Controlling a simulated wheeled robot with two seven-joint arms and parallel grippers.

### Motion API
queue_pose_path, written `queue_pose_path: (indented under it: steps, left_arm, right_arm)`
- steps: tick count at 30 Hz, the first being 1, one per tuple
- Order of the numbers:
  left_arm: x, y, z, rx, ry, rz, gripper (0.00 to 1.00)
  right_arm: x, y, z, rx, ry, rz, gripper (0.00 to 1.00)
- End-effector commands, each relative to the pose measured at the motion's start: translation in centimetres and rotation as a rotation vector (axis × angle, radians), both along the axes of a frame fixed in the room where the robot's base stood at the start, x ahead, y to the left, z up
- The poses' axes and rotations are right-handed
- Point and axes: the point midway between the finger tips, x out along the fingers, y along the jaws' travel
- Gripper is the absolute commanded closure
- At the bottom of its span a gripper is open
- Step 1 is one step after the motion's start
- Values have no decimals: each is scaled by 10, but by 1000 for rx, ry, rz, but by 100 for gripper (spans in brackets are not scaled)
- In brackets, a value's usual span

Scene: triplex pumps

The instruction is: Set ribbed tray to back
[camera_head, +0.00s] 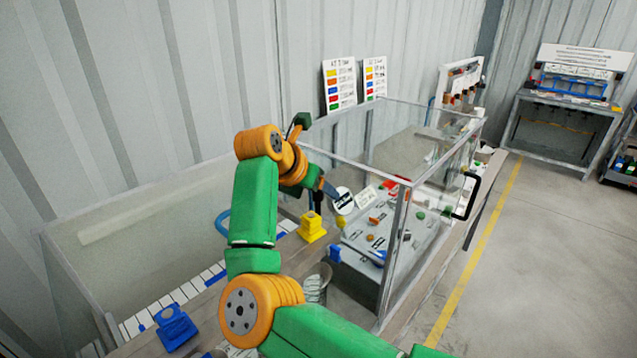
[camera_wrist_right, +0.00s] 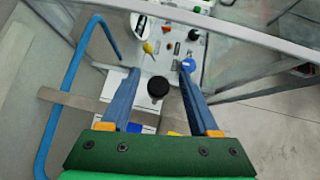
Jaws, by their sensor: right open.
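I cannot make out a ribbed tray for certain in either view. My right gripper (camera_head: 328,188) reaches over the glass-walled case, close to the white panel (camera_head: 362,250) with coloured knobs. In the wrist view the right gripper (camera_wrist_right: 159,76) is open, its two blue fingers well apart. A round black knob (camera_wrist_right: 158,87) shows between the fingers, with nothing gripped. Beyond it the panel (camera_wrist_right: 175,55) carries a yellow piece, a blue knob (camera_wrist_right: 188,65) and small dark parts. My left gripper is not in view.
A clear case (camera_head: 400,240) with a metal frame surrounds the panel. Yellow (camera_head: 312,228) and blue (camera_head: 176,328) blocks stand on the bench at left. A blue tube (camera_wrist_right: 72,80) curves beside the left finger. Open floor lies at right.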

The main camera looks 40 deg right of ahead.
Motion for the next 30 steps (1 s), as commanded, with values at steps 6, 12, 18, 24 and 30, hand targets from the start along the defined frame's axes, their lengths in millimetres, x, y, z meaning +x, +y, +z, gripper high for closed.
queue_pose_path:
  steps: [6,12,18,24,30]
  left_arm:
    - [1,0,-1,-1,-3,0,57]
    - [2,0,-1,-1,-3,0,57]
    - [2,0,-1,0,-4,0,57]
    - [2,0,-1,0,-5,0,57]
    - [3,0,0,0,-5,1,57]
  right_arm:
    - [0,0,0,0,0,0,57]
    - [0,0,0,-1,0,0,100]
    - [0,0,0,-2,-1,-1,100]
    - [0,0,1,-3,-1,-1,100]
    - [0,0,1,-4,-2,-1,100]
